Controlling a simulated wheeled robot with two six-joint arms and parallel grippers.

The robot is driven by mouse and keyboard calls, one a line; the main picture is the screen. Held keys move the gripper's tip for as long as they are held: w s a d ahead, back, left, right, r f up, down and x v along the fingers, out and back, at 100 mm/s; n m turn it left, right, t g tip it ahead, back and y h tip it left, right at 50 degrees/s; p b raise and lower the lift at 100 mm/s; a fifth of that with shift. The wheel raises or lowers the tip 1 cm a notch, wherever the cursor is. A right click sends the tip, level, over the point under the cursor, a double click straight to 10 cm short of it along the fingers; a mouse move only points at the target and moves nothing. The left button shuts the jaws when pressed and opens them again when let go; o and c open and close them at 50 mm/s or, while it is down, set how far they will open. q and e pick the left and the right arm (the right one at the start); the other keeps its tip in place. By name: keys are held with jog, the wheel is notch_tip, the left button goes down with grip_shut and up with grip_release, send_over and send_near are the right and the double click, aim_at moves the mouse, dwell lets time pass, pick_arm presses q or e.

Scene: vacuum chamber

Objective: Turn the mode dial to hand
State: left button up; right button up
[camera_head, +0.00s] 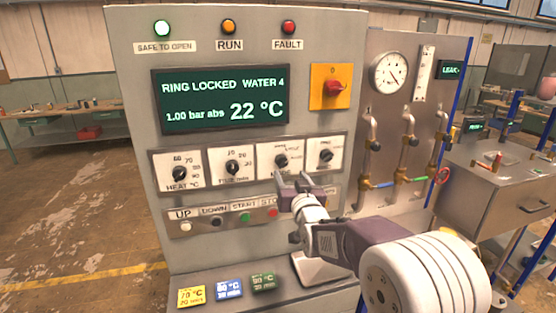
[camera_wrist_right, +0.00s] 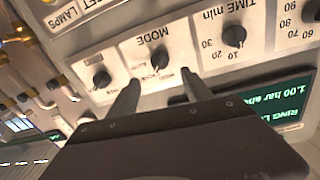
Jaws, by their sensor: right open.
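The mode dial (camera_head: 281,161) is a black knob on a white plate, third from the left in the row of dials on the grey panel. In the right wrist view, which is upside down, the word MODE shows beside the knob (camera_wrist_right: 159,57). Its pointer direction is too small to read surely. My right gripper (camera_head: 293,179) is open and empty, just below and in front of the dial. In the wrist view its two fingertips (camera_wrist_right: 158,82) stand apart on either side of the dial's plate, short of the knob. My left gripper is not in view.
The heat dial (camera_head: 180,174), time dial (camera_head: 233,168) and another dial (camera_head: 326,156) flank it. Push buttons (camera_head: 245,218) run below. A red switch (camera_head: 333,87) on yellow, a lit display (camera_head: 220,100) and a pipe panel (camera_head: 405,130) are near. Coloured cards (camera_head: 229,288) lie on the ledge.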

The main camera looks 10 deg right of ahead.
aim_at(283, 164)
jog(key=w+p, duration=0.4)
jog(key=w, duration=0.4)
jog(key=shift+w, duration=0.3)
jog(key=shift+w+d, duration=0.2)
jog(key=shift+d, duration=0.15)
jog(key=shift+a, duration=0.15)
jog(key=shift+a, duration=0.1)
jog(key=shift+c, duration=1.2)
jog(key=shift+w+f, duration=0.1)
jog(key=c, duration=0.6)
grip_shut()
